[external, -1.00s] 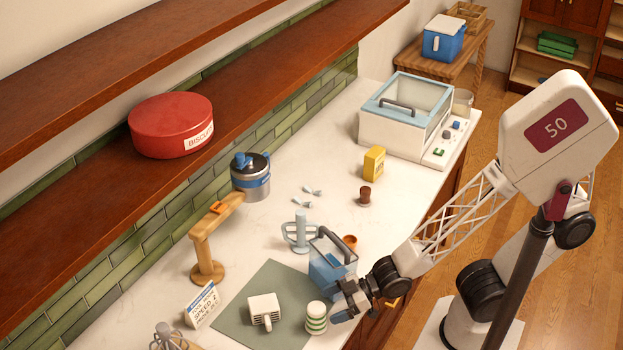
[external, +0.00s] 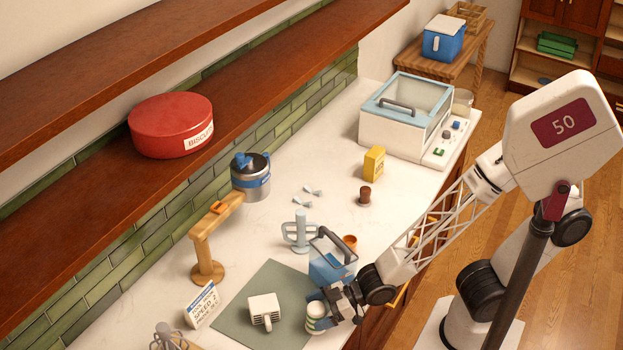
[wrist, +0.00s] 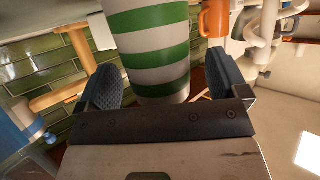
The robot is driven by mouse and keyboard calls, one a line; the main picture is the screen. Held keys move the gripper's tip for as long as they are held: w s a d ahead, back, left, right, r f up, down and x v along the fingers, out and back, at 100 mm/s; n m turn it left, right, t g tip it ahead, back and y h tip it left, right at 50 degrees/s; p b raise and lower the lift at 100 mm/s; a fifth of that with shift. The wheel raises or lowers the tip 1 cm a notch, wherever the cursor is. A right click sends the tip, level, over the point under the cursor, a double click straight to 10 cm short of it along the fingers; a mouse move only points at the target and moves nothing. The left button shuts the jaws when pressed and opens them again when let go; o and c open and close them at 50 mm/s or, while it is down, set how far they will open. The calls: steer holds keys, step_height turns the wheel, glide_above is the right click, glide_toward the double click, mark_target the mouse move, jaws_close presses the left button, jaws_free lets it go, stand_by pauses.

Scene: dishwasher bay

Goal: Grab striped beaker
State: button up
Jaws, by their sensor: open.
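The striped beaker (external: 316,317), white with green bands, stands on the front right part of the grey-green mat (external: 252,305). In the wrist view the striped beaker (wrist: 150,45) fills the upper middle, between my two finger pads. My gripper (external: 326,307) is at the beaker with its fingers open, one on either side of it. In the wrist view my gripper (wrist: 160,85) shows a gap between each pad and the beaker near the tips. The fingers partly hide the beaker in the external view.
A blue carrier with a dark handle (external: 333,262) stands close behind my gripper. A small orange cup (external: 350,241) and a pale-blue rack (external: 300,233) stand farther back.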

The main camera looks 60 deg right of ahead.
mark_target(320, 307)
steer(key=c, duration=1)
steer(key=shift+r, duration=0.15)
steer(key=shift+r, duration=1.5)
steer(key=shift+s+d+r, duration=0.2)
steer(key=shift+s, duration=0.05)
steer(key=s+d+r, duration=0.1)
steer(key=s+d, duration=0.9)
steer(key=s, duration=0.1)
steer(key=shift+s+r, duration=0.2)
steer(key=shift+s, duration=0.15)
